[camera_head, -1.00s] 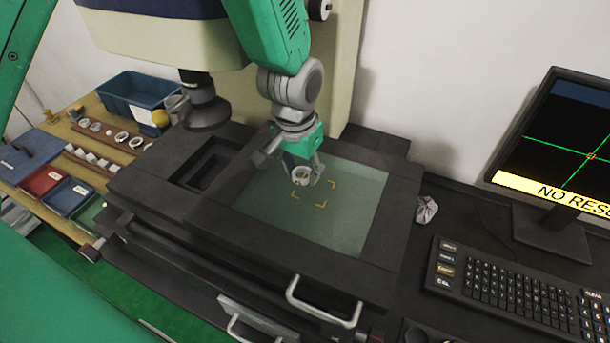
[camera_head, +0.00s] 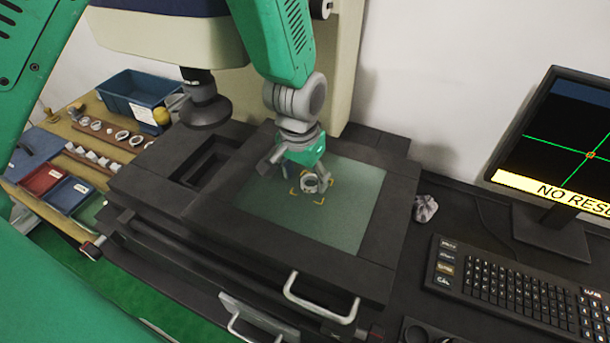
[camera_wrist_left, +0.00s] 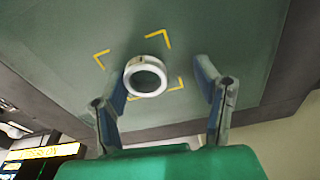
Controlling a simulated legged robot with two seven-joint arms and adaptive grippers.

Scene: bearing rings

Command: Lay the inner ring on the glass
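The inner ring (camera_head: 315,183), a pale metal ring, lies flat on the glass (camera_head: 345,215) of the measuring stage, within the yellow corner marks. My left gripper (camera_head: 296,172) is just above the glass over the ring, its fingers spread. In the left wrist view the ring (camera_wrist_left: 146,77) shows beyond the fingertips, closer to the left finger than to the right one. The left gripper (camera_wrist_left: 162,74) is open there with nothing clamped; whether the left finger brushes the ring I cannot tell. My right gripper is not in view.
The dark stage frame (camera_head: 215,215) surrounds the glass, and the machine's lens (camera_head: 205,108) hangs to its left. A bench (camera_head: 85,150) with rings, a blue bin (camera_head: 135,97) and small trays is at left. A monitor (camera_head: 570,150) and keyboard (camera_head: 510,300) stand at right.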

